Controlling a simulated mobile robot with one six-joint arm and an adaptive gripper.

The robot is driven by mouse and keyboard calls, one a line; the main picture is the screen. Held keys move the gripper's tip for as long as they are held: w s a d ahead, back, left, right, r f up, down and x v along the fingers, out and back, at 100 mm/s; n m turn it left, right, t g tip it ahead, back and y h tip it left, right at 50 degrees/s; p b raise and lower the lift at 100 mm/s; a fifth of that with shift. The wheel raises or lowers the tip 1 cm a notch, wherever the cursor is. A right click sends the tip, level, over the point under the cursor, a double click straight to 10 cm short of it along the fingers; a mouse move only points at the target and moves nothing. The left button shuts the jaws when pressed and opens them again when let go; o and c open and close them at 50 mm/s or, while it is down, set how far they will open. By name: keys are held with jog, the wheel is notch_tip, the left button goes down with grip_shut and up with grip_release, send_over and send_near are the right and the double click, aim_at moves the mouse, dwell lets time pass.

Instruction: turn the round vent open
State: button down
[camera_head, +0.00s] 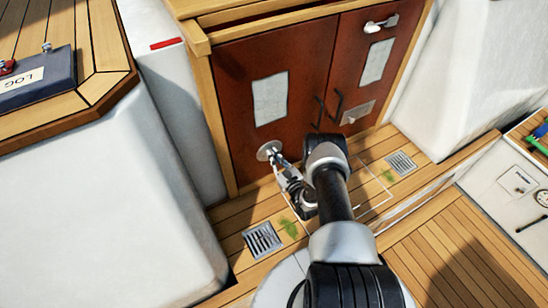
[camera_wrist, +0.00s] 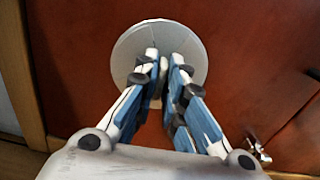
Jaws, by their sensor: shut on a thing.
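The round vent (camera_head: 268,150) is a pale metal disc low on the left reddish-brown door. In the wrist view the disc (camera_wrist: 193,45) fills the upper middle, straight ahead of my fingers. My gripper (camera_wrist: 163,68) has its blue-and-white fingers close together in front of the disc, shut on the vent's small central part. The fingers hide most of that part, so I cannot tell how far it is turned. In the head view my gripper (camera_head: 281,165) reaches the vent from the lower right.
Two reddish doors carry pale panels (camera_head: 270,98), dark handles and a white latch (camera_head: 381,23). Floor grates (camera_head: 262,239) (camera_head: 400,163) and green leaves (camera_head: 289,228) lie on the planks below. A white seat side (camera_head: 110,200) rises at left. A small metal fitting (camera_wrist: 258,148) shows at lower right in the wrist view.

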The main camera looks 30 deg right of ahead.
jog(key=shift+a+f+n+b, duration=0.1)
jog(key=shift+n+b, duration=0.6)
jog(key=shift+n, duration=1.35)
jog(key=shift+a+n+b, duration=0.1)
jog(key=shift+n+b, duration=0.6)
jog(key=shift+n, duration=1.35)
jog(key=c, duration=1.7)
grip_release()
jog(key=s, duration=1.2)
jog(key=shift+d, duration=0.25)
